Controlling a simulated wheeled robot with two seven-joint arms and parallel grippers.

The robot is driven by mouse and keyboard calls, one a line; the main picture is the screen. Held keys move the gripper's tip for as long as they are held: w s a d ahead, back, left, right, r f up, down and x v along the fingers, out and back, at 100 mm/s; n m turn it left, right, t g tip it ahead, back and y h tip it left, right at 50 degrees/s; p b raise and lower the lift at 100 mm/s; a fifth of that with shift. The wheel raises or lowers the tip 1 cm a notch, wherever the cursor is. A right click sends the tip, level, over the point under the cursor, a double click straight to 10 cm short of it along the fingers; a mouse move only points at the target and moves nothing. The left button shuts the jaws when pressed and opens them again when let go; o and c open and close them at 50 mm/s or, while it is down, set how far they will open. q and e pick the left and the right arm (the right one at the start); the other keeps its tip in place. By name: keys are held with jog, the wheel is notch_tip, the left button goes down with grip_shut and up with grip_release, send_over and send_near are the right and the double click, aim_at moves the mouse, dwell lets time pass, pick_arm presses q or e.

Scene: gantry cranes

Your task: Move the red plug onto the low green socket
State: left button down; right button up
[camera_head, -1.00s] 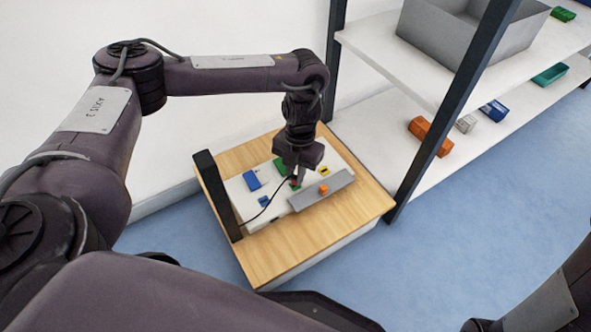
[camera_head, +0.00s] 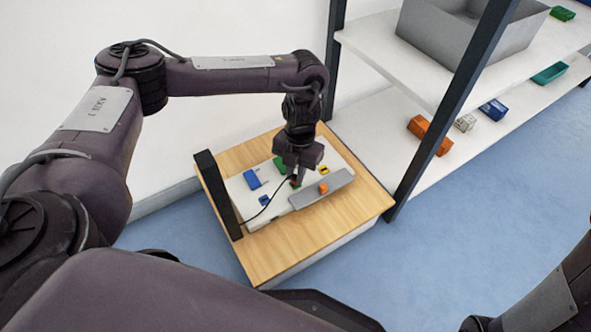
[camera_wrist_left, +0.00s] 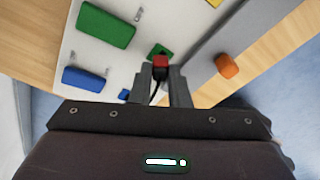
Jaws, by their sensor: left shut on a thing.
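My left gripper (camera_head: 297,181) points down over the white board and is shut on the red plug (camera_wrist_left: 160,62). The plug also shows as a small red spot in the head view (camera_head: 294,183). A black cable runs from it. The low green socket (camera_wrist_left: 155,50) is right by the plug in the left wrist view, partly covered by the plug and a finger. I cannot tell whether the plug touches the socket or is just above it. My right gripper is not in view; only part of my right arm shows at bottom right.
The white board (camera_head: 236,190) lies on a wooden table (camera_head: 265,262) with a black post (camera_head: 217,195) at its left. It bears a larger green block (camera_wrist_left: 105,25), blue blocks (camera_head: 251,180) and a yellow one (camera_head: 324,169). An orange piece (camera_wrist_left: 227,65) sits on a grey strip. Shelves stand right.

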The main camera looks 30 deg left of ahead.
pick_arm(q)
jog(key=shift+f+p, duration=0.3)
jog(key=shift+p, duration=0.2)
dwell(1.6)
jog(key=c, duration=0.8)
grip_release()
